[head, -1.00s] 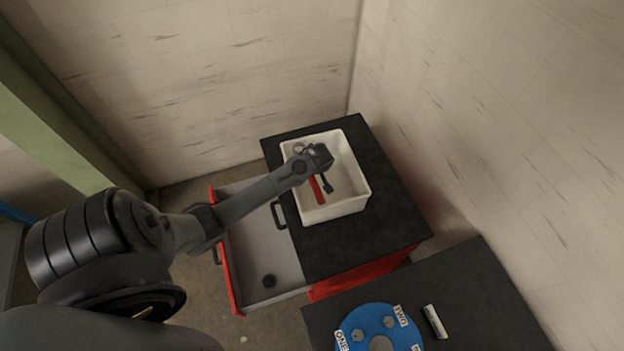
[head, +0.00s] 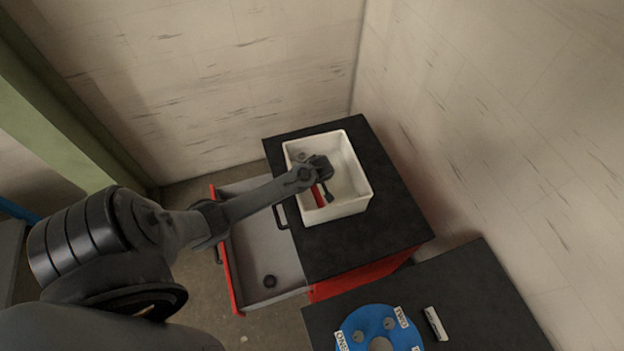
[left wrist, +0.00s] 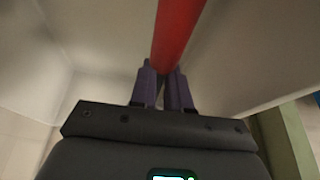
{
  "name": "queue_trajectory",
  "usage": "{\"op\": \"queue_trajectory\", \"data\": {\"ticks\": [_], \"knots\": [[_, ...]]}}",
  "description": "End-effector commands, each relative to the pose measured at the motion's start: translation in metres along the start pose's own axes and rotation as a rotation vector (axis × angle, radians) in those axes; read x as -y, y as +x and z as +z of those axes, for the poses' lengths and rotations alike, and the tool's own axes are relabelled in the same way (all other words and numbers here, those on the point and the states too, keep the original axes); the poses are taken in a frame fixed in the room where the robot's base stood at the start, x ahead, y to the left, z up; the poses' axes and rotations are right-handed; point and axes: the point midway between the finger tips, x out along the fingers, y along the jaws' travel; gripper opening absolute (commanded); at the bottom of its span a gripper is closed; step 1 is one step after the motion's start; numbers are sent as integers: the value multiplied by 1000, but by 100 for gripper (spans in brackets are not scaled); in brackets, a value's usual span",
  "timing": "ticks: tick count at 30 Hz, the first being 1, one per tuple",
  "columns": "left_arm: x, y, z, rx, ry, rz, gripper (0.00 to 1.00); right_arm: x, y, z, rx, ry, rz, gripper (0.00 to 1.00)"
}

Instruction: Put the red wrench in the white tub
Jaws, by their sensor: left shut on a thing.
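The white tub (head: 340,211) stands on the black top of a red cabinet. The red wrench (head: 318,196) shows as a short red length inside the tub's outline, partly covered by my left gripper (head: 326,184). My left gripper is over the tub, pointing down into it. In the left wrist view, the wrench's red handle (left wrist: 178,32) runs up between the purple fingers of the left gripper (left wrist: 164,75), which are shut on it. The pale tub walls surround it there. I cannot tell whether the wrench touches the tub floor. My right gripper is not in view.
A second black top (head: 465,290) at lower right holds a blue disc (head: 358,322) and a small white-labelled block (head: 435,323). Walls stand behind and right.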

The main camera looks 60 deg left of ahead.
Motion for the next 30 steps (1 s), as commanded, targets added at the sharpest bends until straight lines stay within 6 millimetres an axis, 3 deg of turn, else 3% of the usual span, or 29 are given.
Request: {"op": "queue_trajectory", "data": {"ticks": [13,14,18,30], "knots": [[-1,8,4,-1,-1,1,0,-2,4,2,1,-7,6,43],[0,9,4,0,0,0,21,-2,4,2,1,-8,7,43],[0,9,4,0,0,0,42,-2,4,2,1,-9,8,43],[0,3,1,0,1,1,42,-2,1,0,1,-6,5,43]]}}
